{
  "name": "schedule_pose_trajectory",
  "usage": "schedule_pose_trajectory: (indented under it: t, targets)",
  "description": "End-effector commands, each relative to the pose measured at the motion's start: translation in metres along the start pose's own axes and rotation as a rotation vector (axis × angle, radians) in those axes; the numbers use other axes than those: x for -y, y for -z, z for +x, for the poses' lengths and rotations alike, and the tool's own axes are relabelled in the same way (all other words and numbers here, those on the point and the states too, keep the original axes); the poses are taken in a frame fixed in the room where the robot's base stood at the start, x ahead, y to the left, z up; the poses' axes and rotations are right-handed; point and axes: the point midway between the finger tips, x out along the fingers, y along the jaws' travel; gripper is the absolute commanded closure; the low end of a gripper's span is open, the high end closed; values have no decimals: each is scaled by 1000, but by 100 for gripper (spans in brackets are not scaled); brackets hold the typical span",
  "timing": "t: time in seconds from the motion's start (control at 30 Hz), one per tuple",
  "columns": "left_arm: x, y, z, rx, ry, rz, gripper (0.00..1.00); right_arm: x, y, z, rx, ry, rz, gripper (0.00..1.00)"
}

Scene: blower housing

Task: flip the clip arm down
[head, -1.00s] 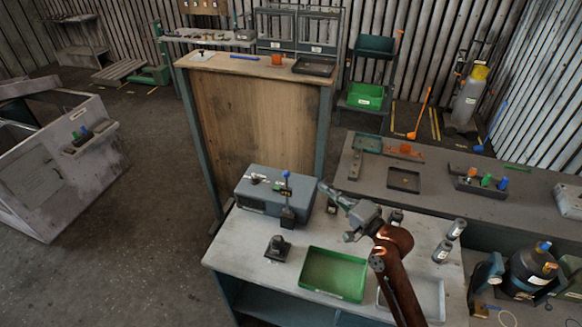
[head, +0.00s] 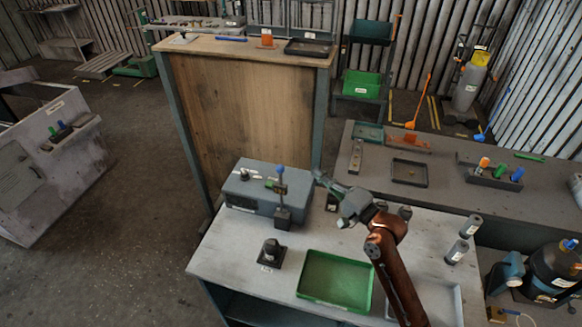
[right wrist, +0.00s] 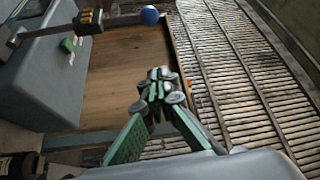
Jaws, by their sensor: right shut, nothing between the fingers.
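The grey-blue blower housing (head: 240,190) stands at the back left of the white table and also shows in the right wrist view (right wrist: 50,85). In front of it is an upright lever with a blue ball knob (head: 280,170), which looks like the clip arm. Its knob is at the top of the right wrist view (right wrist: 149,15), beside a dark block with yellow marks (right wrist: 90,20). My right gripper (head: 320,177) is shut and empty, to the right of the lever and apart from it. Its closed fingertips show in the right wrist view (right wrist: 158,85). My left gripper is out of view.
Grey cylinders (head: 457,251) stand at the right. A tall wooden panel (head: 245,115) rises behind the housing.

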Motion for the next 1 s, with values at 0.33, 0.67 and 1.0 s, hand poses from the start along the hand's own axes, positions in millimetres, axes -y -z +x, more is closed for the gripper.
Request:
schedule_pose_trajectory:
  t: [0.33, 0.67, 1.0]
  targets:
    - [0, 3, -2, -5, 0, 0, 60, 1, -1, 11, 2, 0, 2, 100]
    - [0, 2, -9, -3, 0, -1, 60, 3, 0, 73, 0, 2, 1, 100]
    - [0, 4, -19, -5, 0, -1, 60, 1, -26, 91, 0, -1, 2, 100]
